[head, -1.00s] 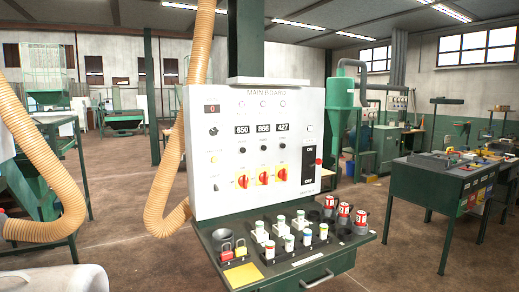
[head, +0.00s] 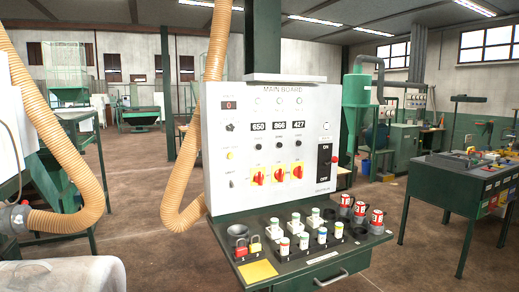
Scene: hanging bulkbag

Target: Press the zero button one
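The white control panel (head: 217,186) headed MAIN BOARD stands in the middle of the head view, upright on a dark green stand. At its upper left is a small dark display (head: 228,105) with a red digit that looks like 0. Below it are a black knob (head: 230,127), a small yellow button (head: 229,155) and a small switch (head: 232,183). Their labels are too small to read, so I cannot tell which is the zero button. Three number displays, black knobs and red-on-yellow rotary switches fill the middle. Neither of my grippers is in view.
A green shelf with a drawer (head: 330,275) juts out below the panel, holding padlocks, several fuses and red plugs. An orange hose (head: 190,150) hangs at the panel's left. A green workbench (head: 440,180) stands at right. A pale rounded object (head: 70,275) lies lower left.

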